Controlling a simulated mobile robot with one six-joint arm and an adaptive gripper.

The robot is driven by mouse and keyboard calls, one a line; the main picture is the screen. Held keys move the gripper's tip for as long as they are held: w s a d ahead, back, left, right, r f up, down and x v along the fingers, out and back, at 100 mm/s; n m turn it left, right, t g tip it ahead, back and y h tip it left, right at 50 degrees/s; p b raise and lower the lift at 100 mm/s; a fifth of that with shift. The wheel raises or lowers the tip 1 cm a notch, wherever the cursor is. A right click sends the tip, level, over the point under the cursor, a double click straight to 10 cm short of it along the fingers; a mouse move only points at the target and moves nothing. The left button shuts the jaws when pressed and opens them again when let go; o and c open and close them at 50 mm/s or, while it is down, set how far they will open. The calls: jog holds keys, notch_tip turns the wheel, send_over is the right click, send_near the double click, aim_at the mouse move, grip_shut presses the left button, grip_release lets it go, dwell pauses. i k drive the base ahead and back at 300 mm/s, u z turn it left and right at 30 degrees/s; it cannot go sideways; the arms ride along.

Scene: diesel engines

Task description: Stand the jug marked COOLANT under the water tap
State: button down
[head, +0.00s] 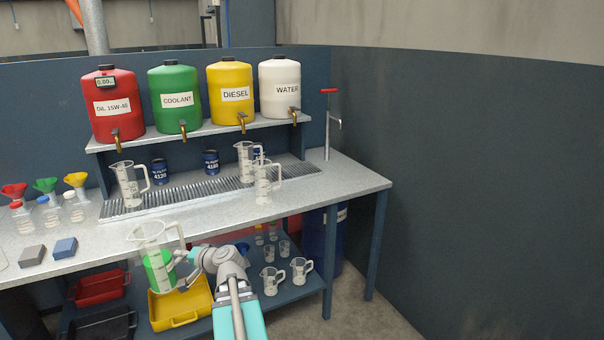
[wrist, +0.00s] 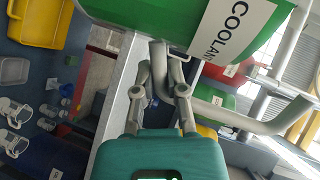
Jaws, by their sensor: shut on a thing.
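The COOLANT jug (head: 158,268), clear with green in its lower part, is held in front of the bench's front edge. In the wrist view the jug (wrist: 130,12) shows its white COOLANT label and a clear handle. My gripper (head: 192,262) is at the jug's right side, shut on its handle; its fingers also show in the wrist view (wrist: 165,50). The white WATER tank (head: 279,85) stands at the right end of the shelf, with a brass water tap (head: 294,113) low on its front. The exact tilt of the jug is hard to tell.
Clear jugs stand on the bench: one at left (head: 128,185), one farther back (head: 245,160), one nearer (head: 265,185). A drip grille (head: 200,192) runs below the tanks. A red-handled pump (head: 328,115) stands at right. The bench's right end (head: 340,182) is free.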

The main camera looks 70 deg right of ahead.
aim_at(299, 169)
jog(key=k, duration=0.15)
jog(key=z, duration=1.6)
jog(key=i, duration=1.15)
